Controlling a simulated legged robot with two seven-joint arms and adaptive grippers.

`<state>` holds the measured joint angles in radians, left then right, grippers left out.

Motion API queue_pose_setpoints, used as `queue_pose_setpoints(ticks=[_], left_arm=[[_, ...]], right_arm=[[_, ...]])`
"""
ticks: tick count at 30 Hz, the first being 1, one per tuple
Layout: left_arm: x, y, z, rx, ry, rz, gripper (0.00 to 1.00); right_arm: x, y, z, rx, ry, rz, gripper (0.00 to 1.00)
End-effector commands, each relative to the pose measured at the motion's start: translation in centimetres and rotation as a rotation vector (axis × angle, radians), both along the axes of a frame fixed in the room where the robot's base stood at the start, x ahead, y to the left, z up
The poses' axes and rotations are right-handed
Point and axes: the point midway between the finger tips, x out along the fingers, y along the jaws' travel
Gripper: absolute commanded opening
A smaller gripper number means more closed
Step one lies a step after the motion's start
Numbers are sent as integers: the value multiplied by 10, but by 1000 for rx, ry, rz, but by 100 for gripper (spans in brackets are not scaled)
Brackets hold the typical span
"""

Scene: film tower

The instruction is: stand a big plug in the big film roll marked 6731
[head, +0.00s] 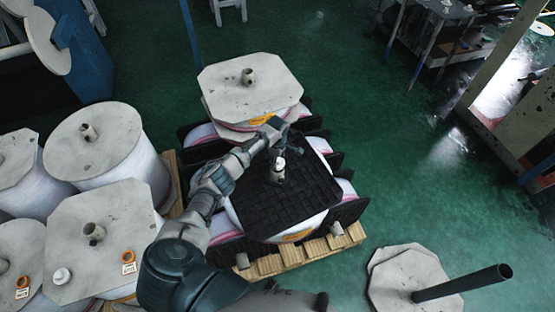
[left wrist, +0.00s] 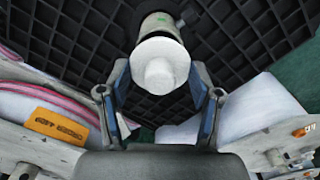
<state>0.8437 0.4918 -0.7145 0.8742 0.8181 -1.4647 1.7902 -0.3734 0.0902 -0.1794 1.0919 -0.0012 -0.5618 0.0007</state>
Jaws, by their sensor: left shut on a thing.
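My left gripper (head: 276,150) is shut on a plug (head: 279,166) over the black gridded sheet (head: 300,200) on the middle stack. In the left wrist view, the plug's white, stepped end (left wrist: 160,65) shows between the two fingers (left wrist: 162,95). Its grey body with a green mark points away, toward the grid. I cannot tell whether its far end touches the grid. Big film rolls with pale octagonal or round end boards stand at left, including one (head: 85,240) and another (head: 100,140). The number 6731 is not readable on any label. My right gripper is not in view.
A board-topped stack (head: 250,85) stands behind the grid. A pale board stack (head: 405,275) with a dark pole is at front right.

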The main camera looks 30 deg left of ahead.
Motion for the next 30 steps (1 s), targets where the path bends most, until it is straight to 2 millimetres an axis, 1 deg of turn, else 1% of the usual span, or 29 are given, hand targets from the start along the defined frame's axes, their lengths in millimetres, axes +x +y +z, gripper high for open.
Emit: queue_pose_setpoints(ticks=[7, 15, 30], left_arm=[[0, 0, 0, 0, 0, 1, 24], [0, 2, 1, -1, 1, 2, 24], [0, 2, 0, 0, 0, 1, 24]], right_arm=[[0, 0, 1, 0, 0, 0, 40], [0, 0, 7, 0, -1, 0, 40], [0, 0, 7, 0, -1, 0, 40]])
